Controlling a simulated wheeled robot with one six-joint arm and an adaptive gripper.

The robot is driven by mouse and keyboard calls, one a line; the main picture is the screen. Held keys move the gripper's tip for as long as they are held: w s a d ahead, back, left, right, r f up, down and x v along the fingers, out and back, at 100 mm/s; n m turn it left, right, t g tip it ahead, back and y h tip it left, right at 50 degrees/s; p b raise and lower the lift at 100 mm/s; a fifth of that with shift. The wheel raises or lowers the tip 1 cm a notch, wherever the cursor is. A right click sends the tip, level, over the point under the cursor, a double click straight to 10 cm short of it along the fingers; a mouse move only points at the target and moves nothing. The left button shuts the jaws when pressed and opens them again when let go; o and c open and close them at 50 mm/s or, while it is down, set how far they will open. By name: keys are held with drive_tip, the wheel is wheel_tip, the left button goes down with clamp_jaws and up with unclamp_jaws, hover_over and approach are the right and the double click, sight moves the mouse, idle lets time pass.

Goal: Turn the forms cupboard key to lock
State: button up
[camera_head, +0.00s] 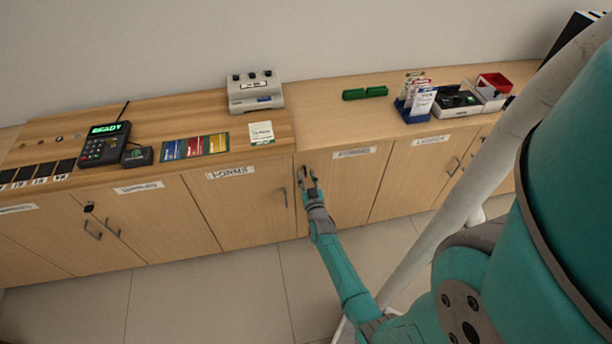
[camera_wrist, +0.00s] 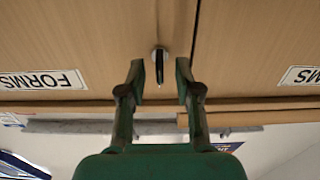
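The forms cupboard (camera_head: 345,190) is a light wood front, with a white label (camera_head: 355,152) near its top edge. In the wrist view, which is upside down, the FORMS label (camera_wrist: 43,80) shows on the left panel. The key (camera_wrist: 160,62) sits in a round silver lock on that panel, close to the door seam; it looks thin and is seen nearly edge-on. My gripper (camera_head: 308,178) is open in front of the panel's upper left corner. In the wrist view its fingers (camera_wrist: 160,78) stand either side of the key, with gaps showing. My gripper hides the key in the head view.
The counter top (camera_head: 320,120) overhangs just above the lock. It carries a grey box (camera_head: 254,92), a card reader (camera_head: 104,145), green blocks (camera_head: 365,93) and a leaflet holder (camera_head: 416,103). The floor (camera_head: 200,290) in front is clear.

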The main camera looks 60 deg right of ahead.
drive_tip(key=v, duration=1)
drive_tip(key=shift+s+a, duration=0.25)
drive_tip(key=shift+s, duration=0.05)
drive_tip(key=shift+a, duration=0.1)
drive_tip(key=s+a+r+n+t+y, duration=0.1)
drive_tip(key=s+a+r+n+y, duration=0.15)
drive_tip(key=a, duration=0.55)
drive_tip(key=s+a+r+n+t+y, duration=0.1)
drive_tip(key=s+a+y, duration=0.1)
drive_tip(key=s+a, duration=0.35)
drive_tip(key=s+a+r+n+t+y, duration=0.1)
drive_tip(key=a+r+y, duration=0.1)
drive_tip(key=a, duration=0.8)
drive_tip(key=s+a+r+n+y, duration=0.2)
drive_tip(key=s+a+r, duration=0.4)
drive_tip(key=r, duration=0.3)
drive_tip(key=s+a+r+n+y, duration=0.3)
drive_tip(key=s+a+r+y, duration=0.2)
drive_tip(key=s+r, duration=0.2)
wheel_tip(320, 180, up, 2)
drive_tip(key=shift+s+a+r, duration=0.1)
drive_tip(key=shift+s+a, duration=0.2)
drive_tip(key=shift+a, duration=0.1)
